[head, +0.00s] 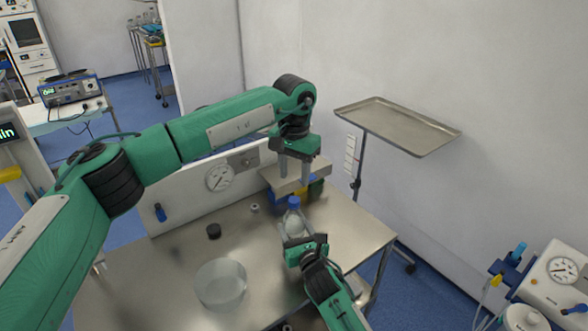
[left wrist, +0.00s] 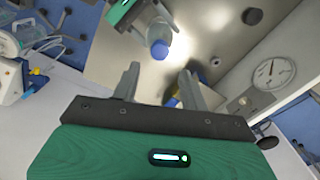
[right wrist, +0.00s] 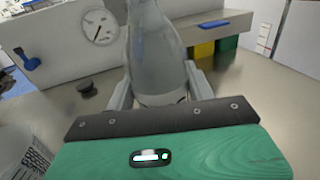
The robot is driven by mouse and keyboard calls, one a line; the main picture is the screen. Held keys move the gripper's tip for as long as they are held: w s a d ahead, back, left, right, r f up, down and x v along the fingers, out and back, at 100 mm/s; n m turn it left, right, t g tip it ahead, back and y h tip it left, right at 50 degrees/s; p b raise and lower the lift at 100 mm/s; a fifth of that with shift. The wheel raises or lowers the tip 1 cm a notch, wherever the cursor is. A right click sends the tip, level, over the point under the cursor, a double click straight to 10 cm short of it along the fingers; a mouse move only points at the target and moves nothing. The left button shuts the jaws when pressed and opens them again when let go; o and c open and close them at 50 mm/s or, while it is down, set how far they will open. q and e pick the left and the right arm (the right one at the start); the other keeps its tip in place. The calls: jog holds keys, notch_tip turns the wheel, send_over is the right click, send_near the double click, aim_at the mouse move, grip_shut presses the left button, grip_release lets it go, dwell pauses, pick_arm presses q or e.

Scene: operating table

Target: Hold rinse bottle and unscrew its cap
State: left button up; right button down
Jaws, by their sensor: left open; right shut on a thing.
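My left gripper (head: 294,178) is open, fingers pointing down, above and slightly behind the cap. In the left wrist view the cap (left wrist: 159,49) shows beyond the open fingers (left wrist: 160,85), apart from them.
A clear beaker (head: 221,283), a black cap-like piece (head: 214,231) and a small grey piece (head: 255,208) are on the table (head: 185,262). Blue, yellow and green bins (head: 316,190) stand behind the bottle. A steel tray (head: 398,126) on a stand is at the back right.

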aim_at(294, 199)
pick_arm(q)
notch_tip(294, 199, down, 7)
jog(key=shift+f, duration=0.2)
dwell(0.3)
grip_shut()
jog(key=shift+n, duration=0.3)
